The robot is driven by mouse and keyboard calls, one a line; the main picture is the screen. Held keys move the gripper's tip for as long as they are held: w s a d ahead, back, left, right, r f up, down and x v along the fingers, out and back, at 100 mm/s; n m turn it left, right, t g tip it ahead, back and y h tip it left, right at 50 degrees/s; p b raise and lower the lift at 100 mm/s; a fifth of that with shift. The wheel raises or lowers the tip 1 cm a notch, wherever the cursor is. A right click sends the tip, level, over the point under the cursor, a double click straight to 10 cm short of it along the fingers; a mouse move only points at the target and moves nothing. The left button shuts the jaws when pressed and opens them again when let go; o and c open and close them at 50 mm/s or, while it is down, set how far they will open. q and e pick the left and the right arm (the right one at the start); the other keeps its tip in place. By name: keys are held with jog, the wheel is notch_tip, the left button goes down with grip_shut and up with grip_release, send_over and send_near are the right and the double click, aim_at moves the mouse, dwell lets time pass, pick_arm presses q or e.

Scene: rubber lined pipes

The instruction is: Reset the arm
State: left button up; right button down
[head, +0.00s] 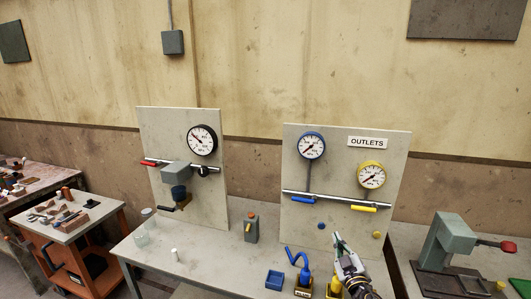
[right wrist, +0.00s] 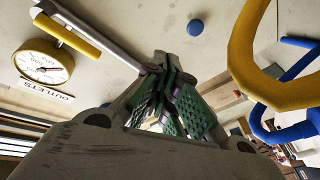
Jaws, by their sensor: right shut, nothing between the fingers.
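My right gripper (head: 337,238) stands in front of the lower right of the outlets panel (head: 299,228), pointing up, above the yellow hose piece (head: 335,287). In the right wrist view its green-padded fingers (right wrist: 166,62) are closed together with nothing between them. That view also shows a curved yellow hose (right wrist: 240,57) and a blue hose (right wrist: 258,122) to the right of the fingers, apart from them. My left gripper is not in view.
The panel carries a blue gauge (head: 311,146), a yellow gauge (head: 371,175) and blue and yellow valve handles. A grey press (head: 452,240) stands right. The left bench middle is fairly clear.

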jog(key=s+d+f+m+g+h, duration=0.2)
jog(key=s+f+m+g, duration=0.25)
jog(key=s, duration=0.35)
jog(key=s+d+f+m+g+h, duration=0.25)
jog(key=s+f+g, duration=0.2)
jog(key=s, duration=0.35)
jog(key=s+a+f+n+g+y, duration=0.1)
jog(key=s+a+f+g+y, duration=0.2)
jog(key=s, duration=0.6)
jog(key=s+a+f+n+g+y, duration=0.15)
jog(key=s+a+g, duration=0.3)
jog(key=s, duration=0.45)
jog(key=s+f, duration=0.3)
jog(key=f, duration=3.1)
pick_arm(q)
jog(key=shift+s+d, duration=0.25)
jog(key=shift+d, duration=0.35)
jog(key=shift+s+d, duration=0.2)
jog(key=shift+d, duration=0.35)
pick_arm(e)
jog(key=s+d+f+g, duration=0.1)
jog(key=s+d+f, duration=0.1)
jog(key=s+f, duration=0.7)
jog(key=s+d+f, duration=0.1)
jog(key=s+f, duration=0.9)
jog(key=s, duration=0.3)
jog(key=shift+d+g+h, duration=0.3)
jog(key=shift+d+g, duration=0.05)
jog(key=shift+d, duration=0.05)
